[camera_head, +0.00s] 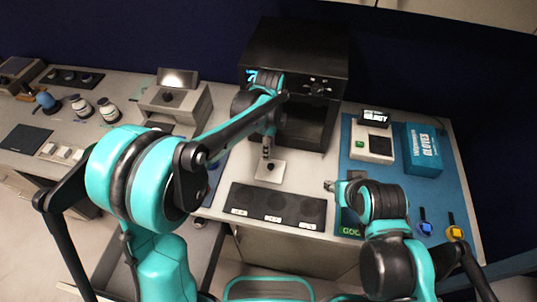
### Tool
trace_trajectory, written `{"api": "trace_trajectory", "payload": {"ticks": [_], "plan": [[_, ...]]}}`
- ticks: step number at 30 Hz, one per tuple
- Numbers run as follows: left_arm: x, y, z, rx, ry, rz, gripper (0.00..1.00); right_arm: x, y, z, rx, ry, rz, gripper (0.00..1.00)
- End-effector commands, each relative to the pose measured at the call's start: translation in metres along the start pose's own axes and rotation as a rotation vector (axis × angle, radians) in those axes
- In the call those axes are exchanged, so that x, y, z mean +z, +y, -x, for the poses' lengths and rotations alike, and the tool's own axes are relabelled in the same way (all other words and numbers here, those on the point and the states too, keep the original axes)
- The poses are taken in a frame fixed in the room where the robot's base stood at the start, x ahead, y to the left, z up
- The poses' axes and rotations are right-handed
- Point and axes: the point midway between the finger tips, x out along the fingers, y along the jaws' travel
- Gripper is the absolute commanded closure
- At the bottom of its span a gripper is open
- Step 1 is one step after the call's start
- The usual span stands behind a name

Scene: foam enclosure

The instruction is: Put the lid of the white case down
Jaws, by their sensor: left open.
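A small square white piece (270,171) with a dark knob or hole in its middle lies at the front of the black cabinet's opening, on the counter. I cannot tell for sure whether it is the lid or the white case itself. My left gripper (267,150) is open and points down just above and behind its dark middle; whether they touch is not clear. My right gripper (329,186) is small in view, to the right of the white piece near the blue mat's left edge. Its jaws are too small to read.
A black cabinet (293,58) stands behind the white piece. A dark panel with three round pads (275,204) lies in front. On the blue mat (450,195) are a white device (373,146) with a black display and a blue glove box (417,149). Bottles (80,106) stand far left.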

Motion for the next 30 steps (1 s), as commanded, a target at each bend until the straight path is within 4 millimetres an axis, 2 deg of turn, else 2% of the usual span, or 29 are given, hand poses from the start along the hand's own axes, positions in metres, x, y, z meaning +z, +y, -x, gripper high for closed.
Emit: {"api": "trace_trajectory", "payload": {"ticks": [1, 4, 12, 16, 20, 24, 30], "plan": [[0.0, 0.0, 0.01, 0.0, 0.0, 0.0, 0.59, -0.002, 0.0, 0.003, 0.0, 0.0, 0.0, 0.6], [0.0, 0.0, 0.021, 0.0, 0.0, 0.0, 0.59, -0.003, 0.0, 0.004, 0.0, 0.0, 0.0, 0.6], [0.002, 0.001, 0.029, -0.004, 0.001, 0.011, 0.59, -0.003, 0.0, 0.004, 0.0, 0.0, 0.0, 0.6], [0.014, 0.013, 0.041, -0.042, 0.008, 0.115, 0.59, -0.003, 0.0, 0.004, 0.0, 0.0, 0.0, 0.6], [0.039, 0.038, 0.063, -0.121, 0.031, 0.338, 0.59, -0.003, 0.0, 0.004, 0.0, 0.0, 0.0, 0.6], [0.066, 0.073, 0.082, -0.223, 0.079, 0.624, 0.59, -0.003, 0.0, 0.004, 0.0, 0.0, 0.0, 0.6], [0.097, 0.125, 0.093, -0.359, 0.183, 1.025, 0.59, -0.003, 0.0, 0.004, 0.0, 0.0, 0.0, 0.6]]}}
